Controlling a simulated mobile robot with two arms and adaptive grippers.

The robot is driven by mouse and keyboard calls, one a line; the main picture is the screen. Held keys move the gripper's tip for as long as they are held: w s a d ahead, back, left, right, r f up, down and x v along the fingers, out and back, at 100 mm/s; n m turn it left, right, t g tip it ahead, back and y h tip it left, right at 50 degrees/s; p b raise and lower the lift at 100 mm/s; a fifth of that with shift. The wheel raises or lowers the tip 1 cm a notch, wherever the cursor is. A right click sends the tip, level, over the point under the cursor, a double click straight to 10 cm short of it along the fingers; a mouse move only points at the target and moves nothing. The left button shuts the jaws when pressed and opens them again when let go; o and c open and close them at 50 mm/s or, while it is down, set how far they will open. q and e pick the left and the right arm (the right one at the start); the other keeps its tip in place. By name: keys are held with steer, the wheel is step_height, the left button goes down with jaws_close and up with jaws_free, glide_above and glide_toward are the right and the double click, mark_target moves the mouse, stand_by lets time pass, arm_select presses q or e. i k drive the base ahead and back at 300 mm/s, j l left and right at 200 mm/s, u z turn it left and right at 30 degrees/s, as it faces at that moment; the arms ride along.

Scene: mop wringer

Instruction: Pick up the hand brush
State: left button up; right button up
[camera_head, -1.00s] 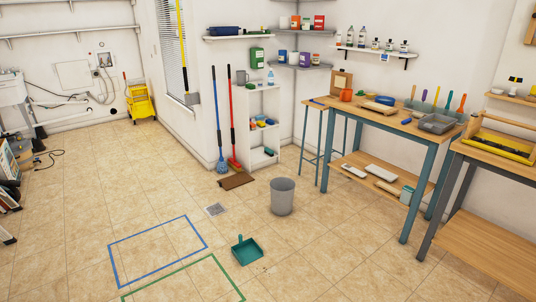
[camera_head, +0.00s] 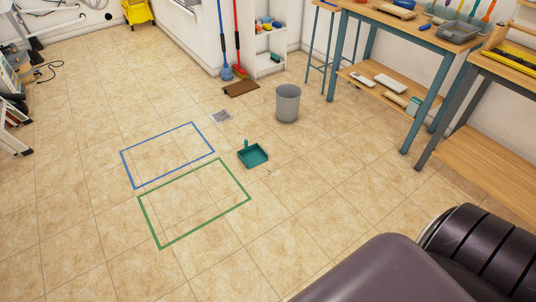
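I cannot pick out the hand brush for certain. A long wooden-topped piece (camera_head: 398,12) lies at the edge of the workbench (camera_head: 400,28) at the upper right and may be a brush. Pale and tan blocks (camera_head: 390,81) lie on the bench's lower shelf, too small to identify. A teal dustpan (camera_head: 253,157) with an upright handle sits on the floor near the middle, with no brush visible in it. Part of my own dark arm fills the lower right corner. Neither of my grippers shows.
A grey bin (camera_head: 288,103) stands behind the dustpan. Blue (camera_head: 168,154) and green (camera_head: 195,203) taped rectangles mark the floor at left of centre. The left and front floor is open.

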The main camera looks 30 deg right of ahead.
mark_target(274, 58)
steer(key=i+l+z, duration=0.1)
steer(key=i, duration=0.4)
steer(key=i+l, duration=0.1)
steer(key=i, duration=0.4)
steer(key=i+l+u, duration=0.15)
steer(key=i, duration=1.8)
steer(key=i+z, duration=0.15)
steer(key=i, duration=0.35)
steer(key=i+j+z, duration=0.1)
steer(key=i, duration=0.35)
steer(key=i+j+z, duration=0.15)
steer(key=i, duration=0.35)
steer(key=i+j+z, duration=0.1)
steer(key=i, duration=0.35)
steer(key=i+l+z, duration=0.25)
steer(key=i, duration=0.2)
steer(key=i+l+z, duration=0.3)
steer(key=i, duration=0.15)
steer(key=i+z, duration=0.25)
steer(key=i, duration=0.2)
